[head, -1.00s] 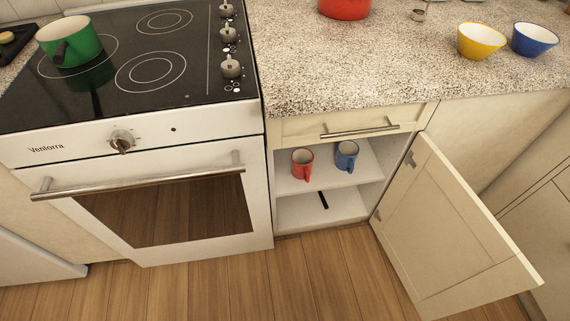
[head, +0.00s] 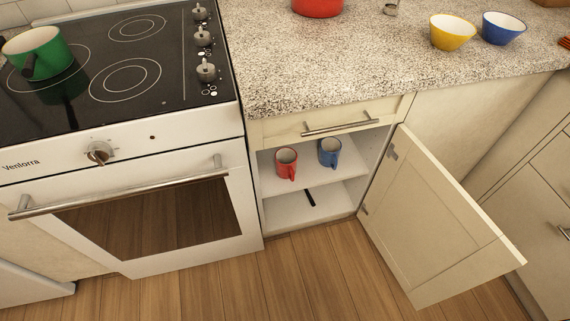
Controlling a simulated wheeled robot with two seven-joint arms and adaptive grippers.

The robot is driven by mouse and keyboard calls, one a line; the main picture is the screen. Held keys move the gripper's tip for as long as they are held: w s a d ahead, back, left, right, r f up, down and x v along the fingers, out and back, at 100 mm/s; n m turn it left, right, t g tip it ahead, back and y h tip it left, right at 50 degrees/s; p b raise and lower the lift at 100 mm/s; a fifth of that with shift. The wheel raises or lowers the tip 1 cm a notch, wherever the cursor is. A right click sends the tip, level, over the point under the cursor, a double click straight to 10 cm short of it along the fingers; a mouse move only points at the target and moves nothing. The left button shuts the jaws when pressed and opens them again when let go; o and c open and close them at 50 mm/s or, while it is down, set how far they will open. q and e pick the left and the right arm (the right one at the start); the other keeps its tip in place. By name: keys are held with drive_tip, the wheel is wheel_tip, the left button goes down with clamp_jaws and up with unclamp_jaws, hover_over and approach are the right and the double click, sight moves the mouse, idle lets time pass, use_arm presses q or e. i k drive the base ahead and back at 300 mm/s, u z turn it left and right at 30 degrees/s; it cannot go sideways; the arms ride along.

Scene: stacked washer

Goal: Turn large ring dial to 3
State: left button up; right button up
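A white oven (head: 150,225) with a black glass cooktop (head: 60,115) stands at the left. Three grey knobs stand in a row along the cooktop's right side: the far knob (head: 199,11), the middle knob (head: 203,36) and the near knob (head: 205,69). Small markings lie beside them, too small to read. Another knob (head: 99,153) is on the oven's front panel. Which one is the large ring dial, I cannot tell. Ring marks (head: 125,80) show on the cooktop. Neither of my grippers is in view.
A green pot (head: 38,52) stands on the cooktop. An open cabinet door (head: 440,225) juts out at the right; a red mug (head: 286,163) and a blue mug (head: 330,152) are inside. Yellow (head: 452,34) and blue (head: 502,29) bowls sit on the counter. The wooden floor (head: 300,280) is clear.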

sight(202, 38)
drive_tip(key=z, duration=1.5)
drive_tip(key=i, duration=1)
drive_tip(key=u, duration=2.75)
